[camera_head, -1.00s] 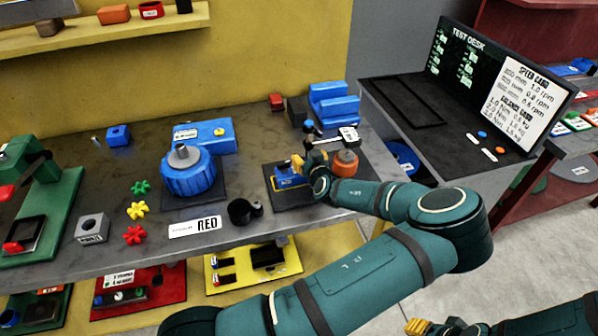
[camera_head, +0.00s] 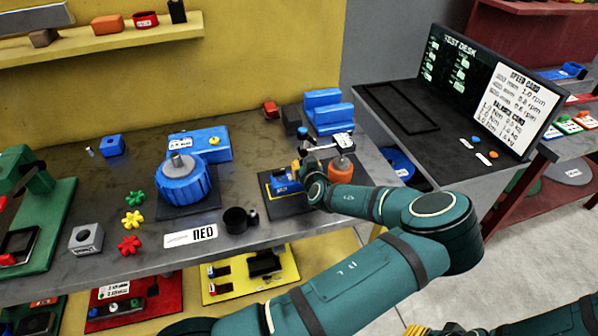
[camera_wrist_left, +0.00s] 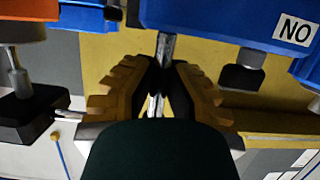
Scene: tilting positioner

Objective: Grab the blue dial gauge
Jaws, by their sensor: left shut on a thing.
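The blue dial gauge (camera_head: 284,184) stands on a dark mat (camera_head: 292,207) on the grey bench. A thin metal post rises from its blue base, and a side arm reaches over an orange cylinder (camera_head: 341,168). In the left wrist view the blue base (camera_wrist_left: 215,18) is at the top and the post (camera_wrist_left: 163,50) runs down between my fingers. My left gripper (camera_head: 301,171) is shut on that post; its yellow fingers also show in the wrist view (camera_wrist_left: 155,88). It hides part of the gauge. My right gripper (camera_head: 420,331) is barely visible at the bottom edge.
A blue round unit (camera_head: 183,183) stands left of the gauge, with a black cup (camera_head: 240,220) between. Blue stepped blocks (camera_head: 328,110) are behind. The test desk (camera_head: 440,135) is to the right. Coloured gears (camera_head: 133,220) lie left.

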